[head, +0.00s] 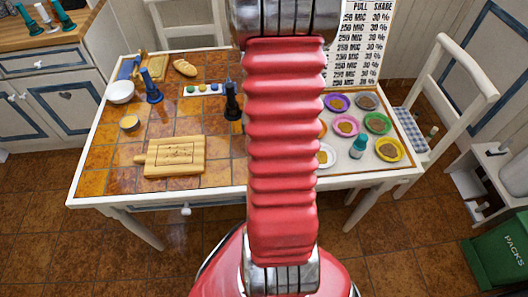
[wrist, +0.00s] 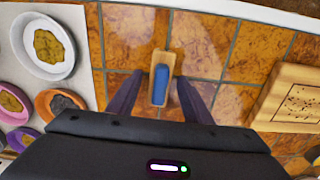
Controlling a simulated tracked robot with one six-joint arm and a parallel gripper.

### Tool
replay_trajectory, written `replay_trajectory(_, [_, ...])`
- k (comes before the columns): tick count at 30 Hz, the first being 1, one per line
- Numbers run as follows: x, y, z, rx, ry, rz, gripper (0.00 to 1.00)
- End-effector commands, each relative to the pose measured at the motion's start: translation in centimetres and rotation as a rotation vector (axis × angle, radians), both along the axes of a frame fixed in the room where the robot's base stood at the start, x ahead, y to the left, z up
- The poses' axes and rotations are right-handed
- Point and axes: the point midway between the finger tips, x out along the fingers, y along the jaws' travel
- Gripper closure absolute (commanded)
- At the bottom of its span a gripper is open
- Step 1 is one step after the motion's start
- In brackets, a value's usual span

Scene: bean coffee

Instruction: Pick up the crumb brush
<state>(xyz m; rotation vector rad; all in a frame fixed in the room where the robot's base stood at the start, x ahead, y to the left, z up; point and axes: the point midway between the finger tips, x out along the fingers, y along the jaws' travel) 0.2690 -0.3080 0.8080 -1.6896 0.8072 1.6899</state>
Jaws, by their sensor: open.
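The crumb brush (wrist: 166,62), a narrow pale wooden piece with a blue part on top, lies on the tiled tabletop in the wrist view. It points toward the pale table edge at the top of that view. My gripper (wrist: 160,80) is open, with one dark finger on each side of the brush and a gap to it on both sides. The finger height above the tiles is hard to tell. In the head view my red arm hides the brush and the gripper.
A wooden board (head: 175,156) lies to the left of my arm. A pale mat with several coloured dishes, among them a white dish (wrist: 44,46), is on the other side. A dark upright object (head: 232,103) stands farther back. Tiles around the brush are bare.

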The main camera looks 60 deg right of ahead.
Motion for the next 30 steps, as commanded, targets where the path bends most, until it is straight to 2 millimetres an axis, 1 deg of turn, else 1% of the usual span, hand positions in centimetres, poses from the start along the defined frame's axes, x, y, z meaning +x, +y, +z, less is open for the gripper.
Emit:
replay_trajectory(13, [-0.01,-0.02,0.05,0.0,0.0,-0.001,0.55])
replay_trajectory(30, [-0.03,-0.04,0.05,0.0,0.0,-0.001,0.94])
